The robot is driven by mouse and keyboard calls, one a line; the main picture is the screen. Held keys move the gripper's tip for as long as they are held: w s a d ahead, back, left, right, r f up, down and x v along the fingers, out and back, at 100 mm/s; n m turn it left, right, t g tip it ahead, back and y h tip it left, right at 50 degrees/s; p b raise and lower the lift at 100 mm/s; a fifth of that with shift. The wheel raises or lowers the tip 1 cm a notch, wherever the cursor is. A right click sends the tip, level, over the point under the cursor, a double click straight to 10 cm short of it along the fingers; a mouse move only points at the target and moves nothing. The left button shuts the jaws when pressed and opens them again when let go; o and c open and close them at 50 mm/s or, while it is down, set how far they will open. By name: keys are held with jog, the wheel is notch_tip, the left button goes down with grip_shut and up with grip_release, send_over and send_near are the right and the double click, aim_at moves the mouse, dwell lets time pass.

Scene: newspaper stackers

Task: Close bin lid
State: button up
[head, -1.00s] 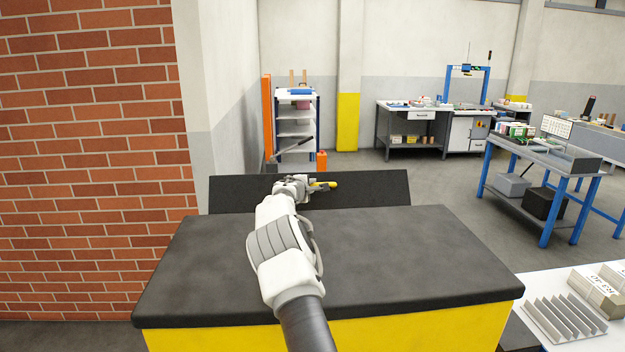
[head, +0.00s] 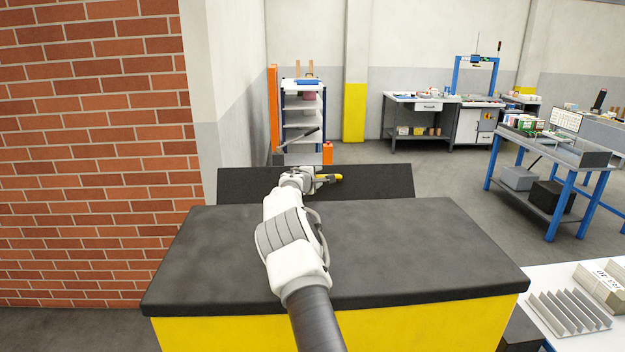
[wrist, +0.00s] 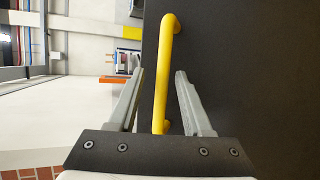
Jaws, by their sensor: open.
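A dark panel, which looks like the bin lid (head: 380,183), stands tilted up behind the black top of a yellow bin (head: 400,325). Its yellow handle (head: 330,178) shows beside my gripper (head: 316,182) in the head view. In the wrist view the yellow handle (wrist: 161,82) runs lengthwise along the dark lid face (wrist: 255,75). My gripper (wrist: 159,71) is open, with one finger on each side of the handle. The fingers look apart from it. The lid's hinge and the bin's inside are hidden.
A brick wall (head: 90,150) stands close on the left. A white table (head: 560,300) with grey ribbed trays is at the lower right. A blue-legged workbench (head: 560,160) stands further right. A shelf rack (head: 303,115) is behind the lid. Open floor lies right of the lid.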

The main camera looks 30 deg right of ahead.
jog(key=shift+s+a+b, duration=0.25)
jog(key=shift+a+b, duration=0.2)
jog(key=shift+a, duration=0.05)
jog(key=b+v, duration=0.7)
jog(key=v, duration=0.9)
jog(key=shift+s+r, duration=0.15)
jog(key=shift+r, duration=0.05)
